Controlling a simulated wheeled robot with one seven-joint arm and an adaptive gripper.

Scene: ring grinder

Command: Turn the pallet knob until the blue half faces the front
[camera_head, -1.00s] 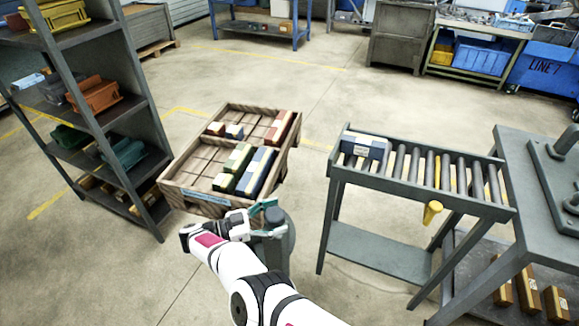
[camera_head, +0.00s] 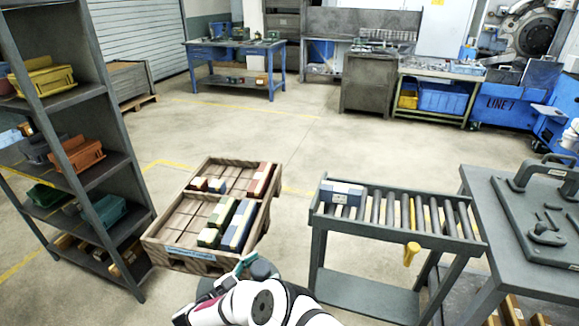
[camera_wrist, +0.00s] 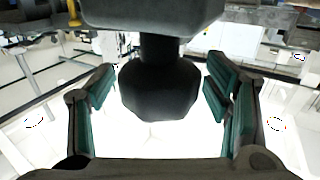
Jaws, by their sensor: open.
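A wooden pallet (camera_head: 172,252) with compartments stands left of centre in the head view, a blue label on its near edge. Green and blue blocks with cream parts (camera_head: 232,225) lie in its near right part; red and brown blocks (camera_head: 258,180) lie farther back. A dark knob (camera_head: 264,270) shows just in front of the pallet, partly hidden by my arm. My gripper (camera_head: 245,266) is beside it, a teal finger showing. In the wrist view, my gripper (camera_wrist: 160,108) is open, teal fingers wide apart, with a dark rounded thing (camera_wrist: 158,90), seemingly the knob, appearing between them. Contact cannot be told.
A shelf rack (camera_head: 118,160) with coloured bins stands at left. A roller conveyor (camera_head: 400,232) with a blue-and-cream block and a yellow handle stands at right, beside a grey table (camera_head: 495,215). Open floor lies behind the pallet.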

